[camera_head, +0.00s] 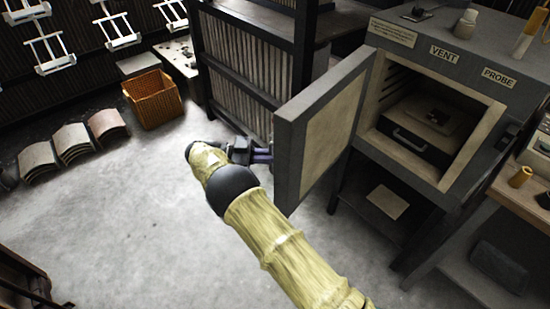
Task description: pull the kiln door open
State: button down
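The kiln (505,118) stands at the right, a grey box labelled VENT and PROBE. Its grey-framed door (290,130), with a pale inner panel, stands swung well open to the left of the opening. Inside the lit chamber sits a dark box with a handle (408,138). My gripper (266,152) is at the left, outer side of the door, close to its face. My yellow arm reaches up to it from the bottom. The fingers look dark and small; the door's handle is not clear to see, and I cannot tell whether the fingers hold it.
An orange basket (153,98) stands on the floor at the upper left, with curved tiles (72,142) left of it. A slatted rack (240,65) stands close behind the door. A bench (530,180) is at the right edge. The pale floor at left is clear.

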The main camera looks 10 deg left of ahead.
jog(key=shift+w+r, duration=0.1)
jog(key=shift+w, duration=0.1)
jog(key=c, duration=1.6)
grip_release()
jog(key=shift+c, duration=0.2)
jog(key=shift+s+a, duration=0.1)
